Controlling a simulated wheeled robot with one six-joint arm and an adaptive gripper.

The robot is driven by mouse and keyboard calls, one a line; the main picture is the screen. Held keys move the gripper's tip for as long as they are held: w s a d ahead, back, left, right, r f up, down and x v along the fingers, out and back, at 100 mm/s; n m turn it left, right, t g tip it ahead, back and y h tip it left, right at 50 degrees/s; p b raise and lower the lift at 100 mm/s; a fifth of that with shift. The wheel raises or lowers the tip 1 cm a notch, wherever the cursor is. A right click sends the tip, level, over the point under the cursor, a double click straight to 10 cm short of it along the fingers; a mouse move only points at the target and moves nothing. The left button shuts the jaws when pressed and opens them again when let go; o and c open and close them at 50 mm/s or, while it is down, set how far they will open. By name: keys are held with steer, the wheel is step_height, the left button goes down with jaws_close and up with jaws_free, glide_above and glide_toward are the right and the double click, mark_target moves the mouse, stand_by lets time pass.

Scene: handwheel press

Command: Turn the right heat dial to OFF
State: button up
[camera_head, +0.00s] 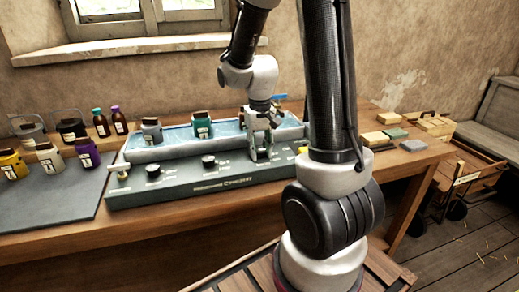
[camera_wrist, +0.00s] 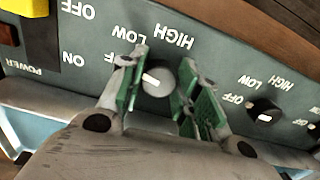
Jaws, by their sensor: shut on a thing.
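The right heat dial (camera_wrist: 158,78) is a round grey knob with a white pointer mark, on the green-grey front panel. The mark lies toward the left in the wrist view, on the side of its partly hidden OFF label; its exact setting I cannot tell. The HIGH label (camera_wrist: 174,40) and LOW label (camera_wrist: 130,33) show beside it. My gripper (camera_wrist: 155,88) has its green-padded fingers on either side of this dial, shut on it. In the head view my gripper (camera_head: 262,152) reaches down at the panel and hides the dial.
Another heat dial (camera_wrist: 265,112) is beside my right finger in the wrist view. A POWER switch (camera_wrist: 10,30) is at the left there. The blue water bath (camera_head: 178,138) holding jars stands behind the panel (camera_head: 190,188). Bottles and jars stand at left; small blocks (camera_head: 412,146) lie at right.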

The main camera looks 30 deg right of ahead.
mark_target(260, 150)
steer(key=shift+n, duration=1.2)
steer(key=o, duration=1)
steer(key=shift+r, duration=0.1)
step_height(260, 150, up, 12)
